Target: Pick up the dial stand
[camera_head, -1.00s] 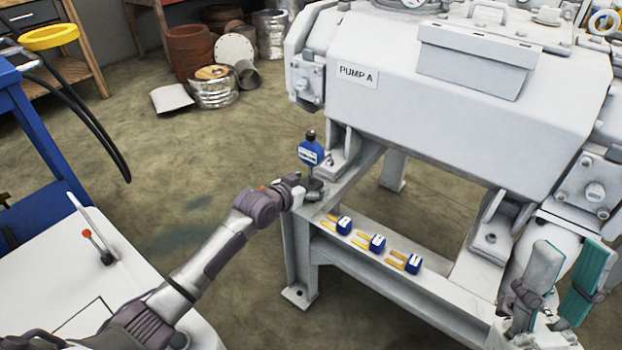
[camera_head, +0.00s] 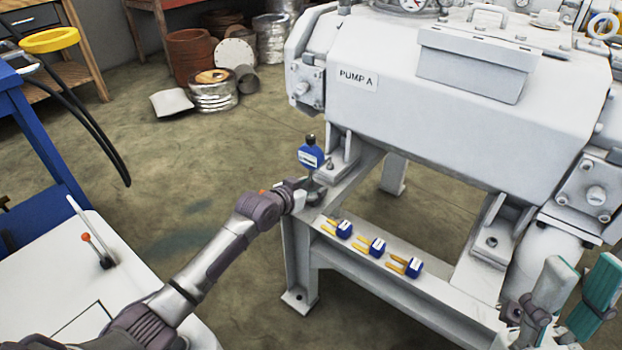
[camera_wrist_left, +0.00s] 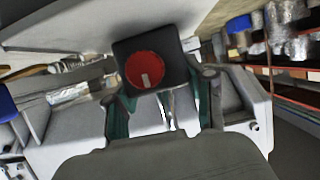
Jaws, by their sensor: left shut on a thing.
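The dial stand (camera_head: 311,157) has a blue dial head with a black top on a thin post. It stands upright at the near left corner of the pump frame, its lower part partly hidden by my left gripper (camera_head: 305,189). In the left wrist view, its black block with a red round knob (camera_wrist_left: 148,70) sits at the fingers of my left gripper (camera_wrist_left: 160,105). The left gripper is shut on this base; whether the base touches the frame is hard to see. My right gripper (camera_head: 575,292) is open and empty at the lower right, teal pads apart.
The grey machine marked PUMP A (camera_head: 460,105) stands on a grey frame (camera_head: 375,272). Several blue blocks with yellow prongs (camera_head: 374,247) lie along its near beam. A blue cart (camera_head: 40,135) is at left. Drums and cans (camera_head: 213,90) stand behind on open floor.

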